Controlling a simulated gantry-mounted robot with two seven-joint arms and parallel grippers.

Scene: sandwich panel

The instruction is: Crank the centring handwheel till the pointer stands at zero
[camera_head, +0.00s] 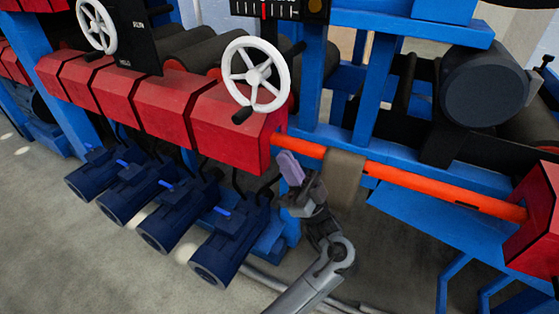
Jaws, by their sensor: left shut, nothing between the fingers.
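A white spoked handwheel (282,88) stands at the upper middle, in front of the red housings. Its dark crank knob (242,115) is at the lower left of the rim. Above it, a black scale panel (285,12) with white marks and a red pointer (263,10) is cut by the top edge; I cannot read where zero is. My left gripper (289,167) is shut and empty, with its purple-grey fingers pointing up. It is below and right of the handwheel, apart from it, near the end of the red housing. My right gripper is not in view.
A second white handwheel (82,15) stands at the upper left beside a black panel (133,40). An orange bar (430,184) runs right from the red housing (225,125). Several blue motors (228,240) hang below the housings. Bare grey floor (90,270) lies at lower left.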

